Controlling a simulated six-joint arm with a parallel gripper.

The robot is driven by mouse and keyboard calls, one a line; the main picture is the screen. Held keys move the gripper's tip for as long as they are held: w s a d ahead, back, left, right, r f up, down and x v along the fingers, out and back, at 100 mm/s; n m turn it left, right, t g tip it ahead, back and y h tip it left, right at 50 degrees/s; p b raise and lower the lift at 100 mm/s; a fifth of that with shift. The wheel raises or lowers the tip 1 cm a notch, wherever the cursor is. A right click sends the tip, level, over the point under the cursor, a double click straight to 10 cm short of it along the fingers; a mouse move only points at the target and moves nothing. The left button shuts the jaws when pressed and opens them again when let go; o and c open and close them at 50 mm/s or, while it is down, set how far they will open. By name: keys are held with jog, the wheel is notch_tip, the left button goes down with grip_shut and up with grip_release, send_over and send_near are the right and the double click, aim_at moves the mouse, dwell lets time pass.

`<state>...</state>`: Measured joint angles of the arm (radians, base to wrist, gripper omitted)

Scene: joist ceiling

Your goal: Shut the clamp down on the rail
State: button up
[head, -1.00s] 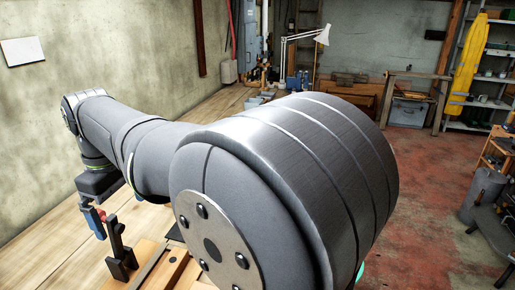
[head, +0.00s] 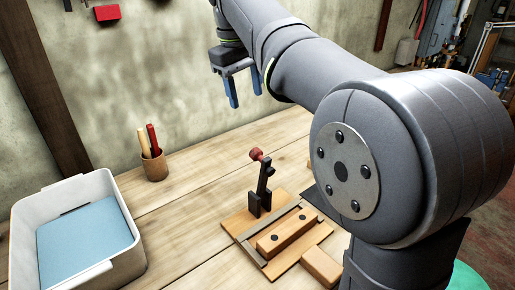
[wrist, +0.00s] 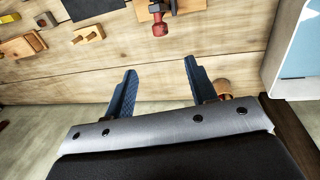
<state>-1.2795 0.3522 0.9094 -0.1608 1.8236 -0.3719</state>
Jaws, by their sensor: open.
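The clamp (head: 264,192) is a black upright with a red knob (head: 257,154) at its top. Its arm stands raised on a wooden base (head: 236,219). A grey metal strip (head: 251,253), possibly the rail, runs across that base beside a wooden block (head: 285,236) with two dark round spots. My gripper (head: 244,102) is open and empty, with blue fingers apart, behind the clamp and above it. In the wrist view, my gripper (wrist: 161,67) points toward the table's far part of the picture, and the red knob (wrist: 159,28) lies beyond the fingertips, not between them.
A white bin (head: 107,270) with a blue sheet inside stands at the left. A wooden cup (head: 154,167) with red and pale sticks stands near the wall. A loose wooden block (head: 321,267) lies at the base's right. Bare tabletop (head: 195,195) lies between bin and clamp.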

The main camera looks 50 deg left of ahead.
aim_at(255, 150)
jog(key=w+f, duration=0.1)
jog(key=f, duration=0.4)
jog(key=w+f, duration=0.1)
jog(key=f, duration=1.1)
jog(key=shift+w+a, duration=0.1)
jog(key=shift+w, duration=0.3)
jog(key=shift+r, duration=0.1)
jog(key=shift+c, duration=0.2)
grip_shut()
